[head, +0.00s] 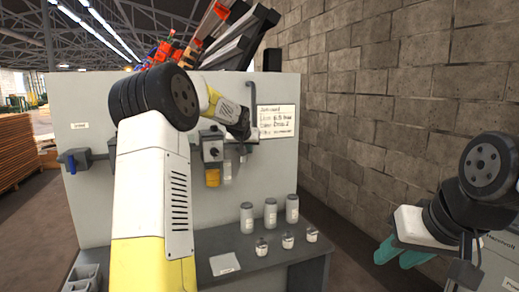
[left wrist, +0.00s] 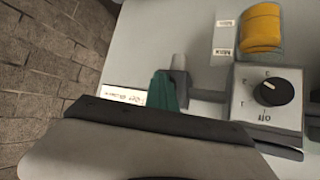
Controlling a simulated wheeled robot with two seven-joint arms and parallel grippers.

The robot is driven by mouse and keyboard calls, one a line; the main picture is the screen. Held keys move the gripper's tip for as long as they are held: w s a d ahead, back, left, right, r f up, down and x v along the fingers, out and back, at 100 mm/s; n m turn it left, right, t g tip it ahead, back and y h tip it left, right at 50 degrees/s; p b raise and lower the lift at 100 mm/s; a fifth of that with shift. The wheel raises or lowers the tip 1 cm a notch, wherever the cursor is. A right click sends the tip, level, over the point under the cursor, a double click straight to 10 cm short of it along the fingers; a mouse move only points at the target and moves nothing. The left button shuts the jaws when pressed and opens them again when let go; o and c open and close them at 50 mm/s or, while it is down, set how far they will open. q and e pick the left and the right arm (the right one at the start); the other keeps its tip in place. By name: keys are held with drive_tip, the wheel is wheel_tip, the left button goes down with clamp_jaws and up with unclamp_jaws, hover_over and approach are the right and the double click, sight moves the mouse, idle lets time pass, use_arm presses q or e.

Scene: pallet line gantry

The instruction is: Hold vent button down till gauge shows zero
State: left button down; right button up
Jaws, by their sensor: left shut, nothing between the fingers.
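My left gripper (left wrist: 161,90) shows its teal fingers, shut and empty, in the left wrist view. Its tip is at a small grey fitting (left wrist: 179,75) on the pipe beside a grey box with a black dial (left wrist: 277,92); I cannot tell whether they touch. In the head view my left wrist hides most of that spot, right of the dial box (head: 212,147). A yellow cylinder (head: 212,178) is below the box. No gauge face or vent button can be made out clearly. My right gripper (head: 400,254) is at the lower right with its teal fingers apart, away from the panel.
A written placard (head: 277,121) is on the grey panel (head: 110,110). A blue-handled fitting (head: 73,161) is at its left. Several jars (head: 270,213) stand on the bench (head: 285,264) below, with a white card (head: 225,264). A block wall (head: 400,100) closes off the right.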

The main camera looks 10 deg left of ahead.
idle(0.3)
use_arm(q)
drive_tip(key=shift+s+d, duration=0.5)
drive_tip(key=shift+s, duration=0.3)
drive_tip(key=s+d, duration=0.1)
drive_tip(key=s, duration=0.1)
drive_tip(key=s+d, duration=0.2)
drive_tip(key=shift+s, duration=0.1)
idle(0.3)
